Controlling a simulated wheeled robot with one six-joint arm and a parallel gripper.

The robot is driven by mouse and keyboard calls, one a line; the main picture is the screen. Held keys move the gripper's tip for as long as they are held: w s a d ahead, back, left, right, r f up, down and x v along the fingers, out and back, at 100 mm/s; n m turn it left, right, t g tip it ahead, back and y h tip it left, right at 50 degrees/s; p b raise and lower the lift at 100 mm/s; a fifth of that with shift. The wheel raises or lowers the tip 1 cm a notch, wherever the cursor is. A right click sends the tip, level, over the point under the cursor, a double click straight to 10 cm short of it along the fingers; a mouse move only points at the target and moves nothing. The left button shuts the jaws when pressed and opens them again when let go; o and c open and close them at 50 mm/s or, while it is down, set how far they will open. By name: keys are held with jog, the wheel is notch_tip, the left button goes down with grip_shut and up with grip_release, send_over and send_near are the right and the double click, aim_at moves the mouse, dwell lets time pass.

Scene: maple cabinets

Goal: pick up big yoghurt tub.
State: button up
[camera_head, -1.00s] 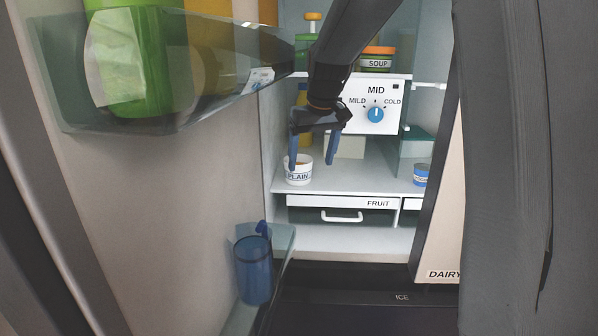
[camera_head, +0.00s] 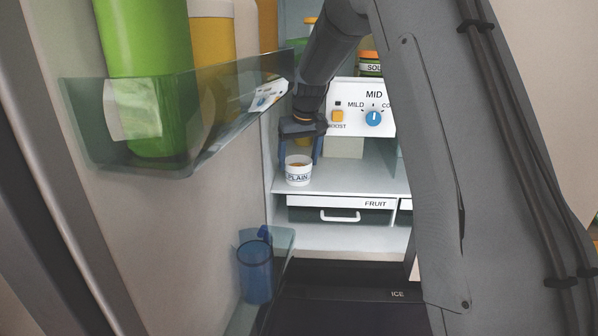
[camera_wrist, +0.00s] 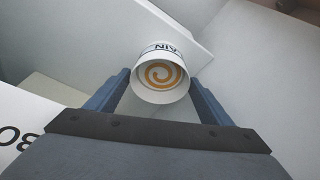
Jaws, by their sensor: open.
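The yoghurt tub (camera_head: 299,171) is a white tub with a dark rim band and the word PLAIN. It stands upright on the fridge shelf, near the left wall, above the FRUIT drawer. In the wrist view the tub (camera_wrist: 160,75) shows its open-looking top with an orange swirl. My gripper (camera_head: 302,160) is open just above and around the tub, with one blue finger at each side. In the wrist view my gripper (camera_wrist: 163,88) has the tub between and slightly beyond its fingertips, with a gap visible beside the fingers.
A glass door bin (camera_head: 180,150) with a green bottle (camera_head: 150,70) hangs at left. A control panel (camera_head: 360,108) marked MID sits above the shelf. The FRUIT drawer (camera_head: 340,203) lies below it. A blue cup (camera_head: 254,272) stands in a lower door bin. The shelf right of the tub is clear.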

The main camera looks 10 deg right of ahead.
jog(key=shift+w+f, duration=0.15)
jog(key=shift+f, duration=0.4)
jog(key=c, duration=1)
jog(key=shift+r, duration=0.25)
jog(key=shift+w+r+b, duration=0.1)
jog(key=shift+r+b, duration=0.75)
jog(key=shift+r, duration=0.55)
jog(key=shift+s+r+b, duration=0.15)
jog(key=shift+s+b, duration=2.5)
jog(key=shift+s, duration=6.3)
